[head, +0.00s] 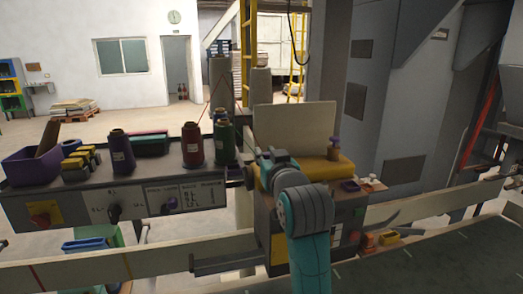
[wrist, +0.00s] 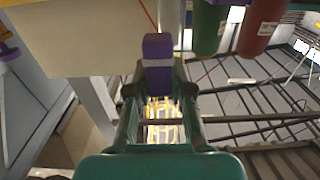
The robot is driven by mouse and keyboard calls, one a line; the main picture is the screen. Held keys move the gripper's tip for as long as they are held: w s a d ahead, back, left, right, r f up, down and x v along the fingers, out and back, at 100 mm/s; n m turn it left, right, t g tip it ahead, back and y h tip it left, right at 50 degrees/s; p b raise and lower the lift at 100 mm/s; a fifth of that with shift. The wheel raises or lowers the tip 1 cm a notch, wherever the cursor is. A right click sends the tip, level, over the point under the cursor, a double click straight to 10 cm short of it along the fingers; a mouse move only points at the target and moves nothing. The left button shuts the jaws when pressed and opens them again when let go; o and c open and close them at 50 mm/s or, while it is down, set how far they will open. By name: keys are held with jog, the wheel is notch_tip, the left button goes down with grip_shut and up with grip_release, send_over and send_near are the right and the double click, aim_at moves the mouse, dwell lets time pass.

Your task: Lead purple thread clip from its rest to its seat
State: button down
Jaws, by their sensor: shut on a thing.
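The purple thread clip (wrist: 158,60) is a small block between the fingertips of my gripper (wrist: 159,88) in the wrist view. My gripper is shut on it, and the clip stands out beyond the fingertips. In the head view my gripper is mostly hidden by my own wrist, in front of the yellow sewing machine's left end, and I cannot make out the clip there.
Red (head: 192,146) and green (head: 225,144) thread cones stand on the shelf to the left. A red thread (wrist: 148,12) runs near the clip.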

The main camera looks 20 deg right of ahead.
jog(key=shift+s+d+f, duration=0.85)
jog(key=shift+d+f, duration=0.05)
jog(key=shift+f, duration=2.45)
